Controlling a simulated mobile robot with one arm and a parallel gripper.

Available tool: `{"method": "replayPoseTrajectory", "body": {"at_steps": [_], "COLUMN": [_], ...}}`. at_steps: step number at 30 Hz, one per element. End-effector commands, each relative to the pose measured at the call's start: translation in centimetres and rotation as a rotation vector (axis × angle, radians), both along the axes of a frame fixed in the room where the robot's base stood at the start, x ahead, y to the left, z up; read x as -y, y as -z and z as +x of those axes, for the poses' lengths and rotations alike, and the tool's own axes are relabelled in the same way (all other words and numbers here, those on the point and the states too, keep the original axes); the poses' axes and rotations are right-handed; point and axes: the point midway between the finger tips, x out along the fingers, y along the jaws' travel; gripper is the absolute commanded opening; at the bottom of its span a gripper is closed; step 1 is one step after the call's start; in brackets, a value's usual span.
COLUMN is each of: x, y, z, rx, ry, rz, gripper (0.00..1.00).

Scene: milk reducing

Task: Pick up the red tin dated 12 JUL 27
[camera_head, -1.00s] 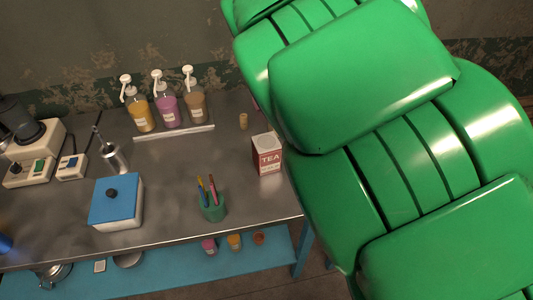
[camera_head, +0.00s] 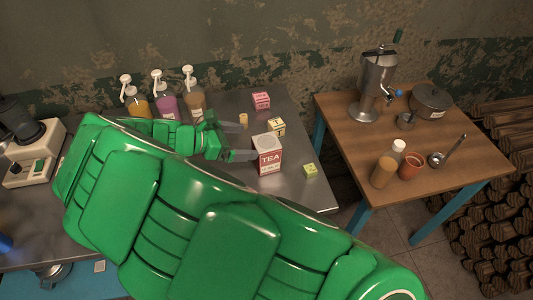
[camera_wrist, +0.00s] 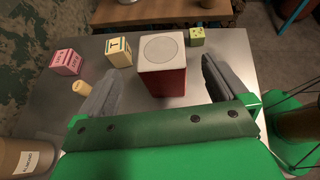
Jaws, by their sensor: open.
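The red tin (camera_head: 268,157) has a white lid and a TEA label. It stands upright on the steel table near its right end. I cannot read a date on it. In the wrist view the tin (camera_wrist: 163,72) shows its pale round-marked lid and a dark red side. My gripper (camera_head: 245,142) is open and close to the tin, reaching in from the left. In the wrist view one grey finger is left of the tin and one is right of it, with gaps showing on both sides. How far the fingertips reach alongside the tin is unclear.
Near the tin are a yellow letter block (camera_head: 277,127), a pink block (camera_head: 261,100), a small green block (camera_head: 310,171) and a small tan cylinder (camera_head: 243,121). Pump bottles (camera_head: 194,106) stand behind my arm. A wooden table (camera_head: 440,170) with an urn and jars is at right.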

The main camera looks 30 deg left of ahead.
Motion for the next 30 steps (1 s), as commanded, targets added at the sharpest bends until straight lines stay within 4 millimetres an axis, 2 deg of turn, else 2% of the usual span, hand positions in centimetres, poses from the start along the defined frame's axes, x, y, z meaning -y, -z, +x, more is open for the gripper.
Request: {"method": "replayPoseTrajectory", "body": {"at_steps": [11, 18, 27, 30], "x": [1.6, 3.1, 3.3, 3.4], "y": [1.5, 2.9, 3.2, 3.2], "z": [2.3, 4.6, 5.0, 5.0], "rx": [0.000, 0.001, 0.000, 0.000], "ry": [0.004, 0.005, 0.002, 0.002], "rz": [-0.001, 0.001, 0.003, 0.002], "gripper": [1.00, 1.00, 1.00, 0.85]}}
